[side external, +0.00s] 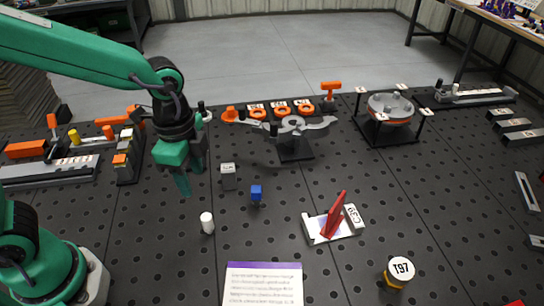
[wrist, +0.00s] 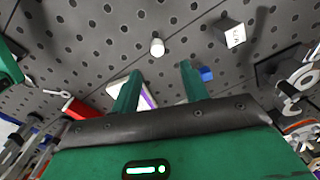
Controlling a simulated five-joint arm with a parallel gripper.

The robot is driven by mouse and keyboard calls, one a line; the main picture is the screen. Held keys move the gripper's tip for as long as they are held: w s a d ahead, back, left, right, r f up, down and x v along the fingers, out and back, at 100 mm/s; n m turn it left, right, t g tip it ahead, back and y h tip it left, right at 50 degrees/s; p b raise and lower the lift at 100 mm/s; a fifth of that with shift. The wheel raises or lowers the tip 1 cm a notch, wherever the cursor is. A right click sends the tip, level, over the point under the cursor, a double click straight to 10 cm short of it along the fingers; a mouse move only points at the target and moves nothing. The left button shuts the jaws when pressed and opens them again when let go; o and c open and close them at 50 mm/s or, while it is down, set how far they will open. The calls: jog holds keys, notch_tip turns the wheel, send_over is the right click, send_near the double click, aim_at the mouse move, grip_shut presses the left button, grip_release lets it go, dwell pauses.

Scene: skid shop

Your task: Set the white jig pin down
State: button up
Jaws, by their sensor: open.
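The white jig pin (side external: 207,222) is a short white cylinder standing upright on the dark perforated table. It also shows in the wrist view (wrist: 157,47), beyond my fingertips and roughly between them in the picture. My gripper (side external: 188,183) is green, open and empty. It is above the table, up and to the left of the pin in the side view, and apart from it. Both fingers show in the wrist view (wrist: 160,70), spread wide with nothing between their tips.
A pale block (side external: 228,176) and a blue block (side external: 256,195) stand right of my gripper. A white fixture with a red piece (side external: 334,218), a printed card (side external: 264,284) and a round T97-marked piece (side external: 400,270) are nearer the camera. Bare table surrounds the pin.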

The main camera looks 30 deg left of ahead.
jog(key=s+a+r+n+t, duration=0.2)
jog(key=s+a+r+n, duration=0.1)
jog(key=a+n, duration=0.3)
jog(key=s+a+r+n+t, duration=0.3)
jog(key=a+r+n, duration=0.2)
jog(key=a+n, duration=0.1)
jog(key=shift+s+r+n, duration=0.25)
jog(key=shift+r+n, duration=0.15)
jog(key=shift+n, duration=0.2)
